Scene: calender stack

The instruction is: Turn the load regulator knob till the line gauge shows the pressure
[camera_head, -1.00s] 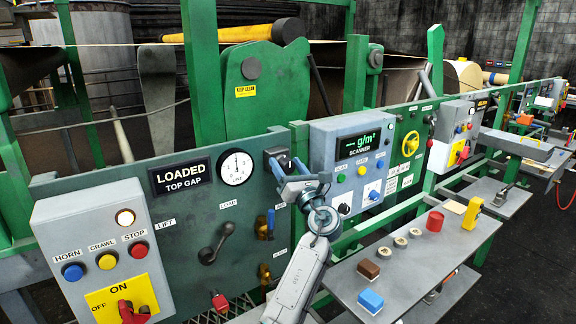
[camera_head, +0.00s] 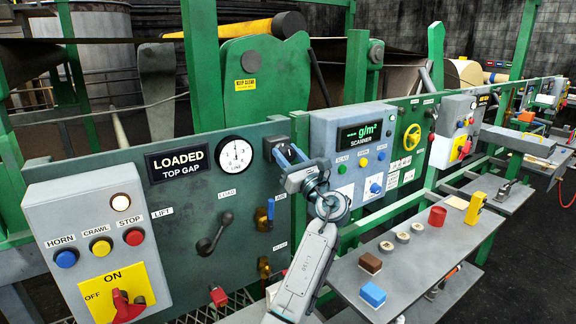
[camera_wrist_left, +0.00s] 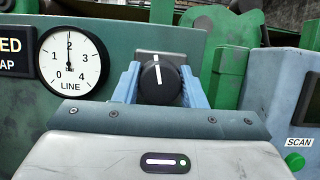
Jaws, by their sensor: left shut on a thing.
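The line gauge (camera_head: 235,155) is a round white dial on the green panel. In the left wrist view the gauge (camera_wrist_left: 71,60) reads about 2, its needle pointing straight up. The load regulator knob (camera_wrist_left: 158,82) is black with a white line pointing up, tilted slightly left. It sits between the blue fingers of my left gripper (camera_wrist_left: 160,88), which is shut on it. In the head view my left gripper (camera_head: 288,155) reaches the panel just right of the gauge and largely hides the knob. My right gripper is not in view.
A LOADED/TOP GAP sign (camera_head: 180,163) is left of the gauge. A dark lever (camera_head: 214,235) and a blue-handled valve (camera_head: 268,214) are below. The scanner box (camera_head: 352,150) stands close right. A grey shelf (camera_head: 410,275) with small blocks is at lower right.

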